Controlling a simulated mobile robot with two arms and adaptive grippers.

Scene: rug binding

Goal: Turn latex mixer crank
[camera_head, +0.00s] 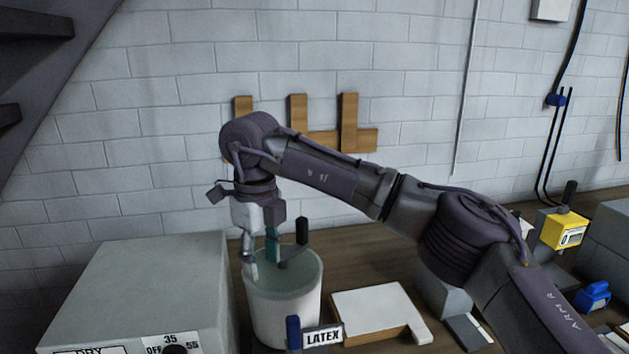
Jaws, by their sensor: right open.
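The latex mixer is a white bucket (283,308) with a LATEX label on its front, standing on the wooden bench. Its crank has a dark upright handle (302,231) on the right, joined by a short dark arm low over the bucket's mouth. A teal upright part (271,243) stands beside the crank arm. My right gripper (251,268) points down at the left side of the bucket's mouth, left of the teal part and apart from the dark handle. It is open; its fingers partly overlap each other. My left gripper is out of view.
A large grey box (150,285) with a dial stands close on the left. A white block (376,312) lies right of the bucket. A yellow device (563,230) and a blue item (593,296) are at the right. A wooden rack (350,125) is on the wall behind.

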